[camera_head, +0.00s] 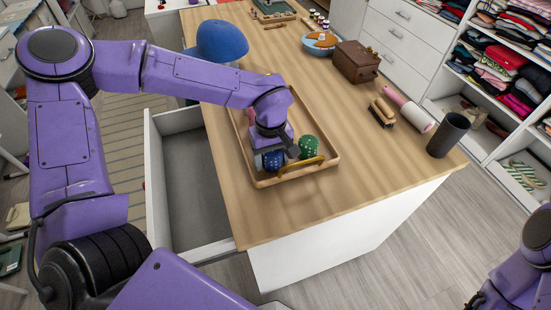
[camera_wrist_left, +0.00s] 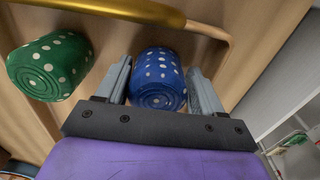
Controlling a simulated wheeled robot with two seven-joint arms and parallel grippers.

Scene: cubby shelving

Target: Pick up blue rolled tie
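The blue rolled tie (camera_wrist_left: 158,82) with white dots lies in the wooden tray (camera_head: 322,163), close to its front edge; in the head view the tie (camera_head: 273,160) is partly covered by my gripper. My left gripper (camera_wrist_left: 160,85) is open, with one finger on each side of the blue tie. A gap shows on the left side of the tie; the right finger is very close to it, and I cannot tell if it touches. A green dotted rolled tie (camera_head: 309,147) lies beside it, also in the left wrist view (camera_wrist_left: 48,66). My right gripper is out of view.
The tray's gold handle (camera_head: 301,167) arches at its front edge, close to the ties. A blue cap (camera_head: 221,40) stands at the left. An open drawer (camera_head: 190,180) juts out left. The counter's front is bare.

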